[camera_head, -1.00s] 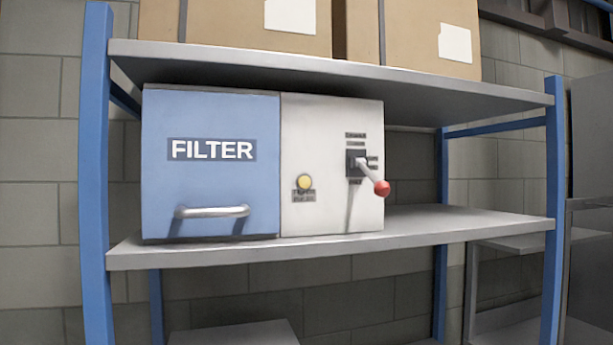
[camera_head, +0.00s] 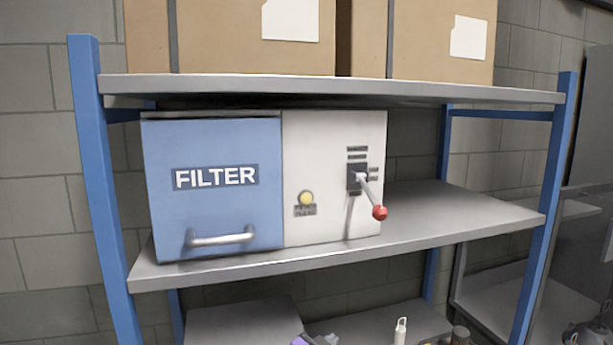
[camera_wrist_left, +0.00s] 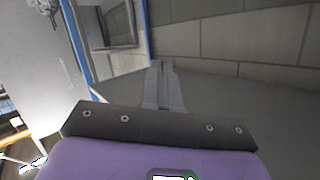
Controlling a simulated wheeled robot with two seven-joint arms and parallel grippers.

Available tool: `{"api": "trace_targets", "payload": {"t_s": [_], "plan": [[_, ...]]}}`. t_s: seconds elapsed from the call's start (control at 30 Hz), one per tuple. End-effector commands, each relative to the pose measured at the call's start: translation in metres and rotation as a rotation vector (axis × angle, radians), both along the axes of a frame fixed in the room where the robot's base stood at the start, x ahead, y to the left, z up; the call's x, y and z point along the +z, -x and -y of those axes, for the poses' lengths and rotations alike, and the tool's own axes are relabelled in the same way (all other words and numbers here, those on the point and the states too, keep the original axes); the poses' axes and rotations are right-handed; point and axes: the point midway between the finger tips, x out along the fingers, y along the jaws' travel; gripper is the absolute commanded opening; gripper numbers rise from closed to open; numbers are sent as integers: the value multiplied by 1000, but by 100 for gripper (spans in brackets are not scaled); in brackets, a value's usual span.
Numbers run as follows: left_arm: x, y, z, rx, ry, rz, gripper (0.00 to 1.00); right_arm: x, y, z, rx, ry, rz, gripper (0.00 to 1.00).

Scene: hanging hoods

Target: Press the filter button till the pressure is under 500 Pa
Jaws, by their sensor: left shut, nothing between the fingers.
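The filter unit has a blue door (camera_head: 212,215) marked FILTER, with a silver handle, and a pale control panel (camera_head: 335,150). The round yellow filter button (camera_head: 306,198) sits low on the panel above a small label. Right of it is a lever with a red ball (camera_head: 380,212), pointing down and right. No pressure figure is readable. My left gripper (camera_wrist_left: 163,66) is shut and empty in the left wrist view, away from the button. A purple and dark piece at the head view's bottom edge looks like part of it. My right gripper is not visible.
The unit stands on a grey shelf (camera_head: 430,225) between blue posts, with another shelf and cardboard boxes (camera_head: 260,50) above. The shelf right of the unit is clear. A white bottle (camera_head: 400,332) and a brown jar (camera_head: 460,336) show low down.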

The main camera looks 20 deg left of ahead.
Motion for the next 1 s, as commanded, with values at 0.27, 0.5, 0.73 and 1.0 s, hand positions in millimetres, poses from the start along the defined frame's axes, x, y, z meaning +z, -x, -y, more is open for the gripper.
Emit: {"api": "trace_targets", "payload": {"t_s": [0.27,0.5,0.73,1.0], "plan": [[199,29,-1,-6,-143,304,0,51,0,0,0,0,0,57],[292,60,1,2,-226,459,0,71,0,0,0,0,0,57],[310,68,1,6,-246,492,0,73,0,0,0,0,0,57],[308,67,1,5,-245,491,0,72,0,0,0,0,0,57]]}}
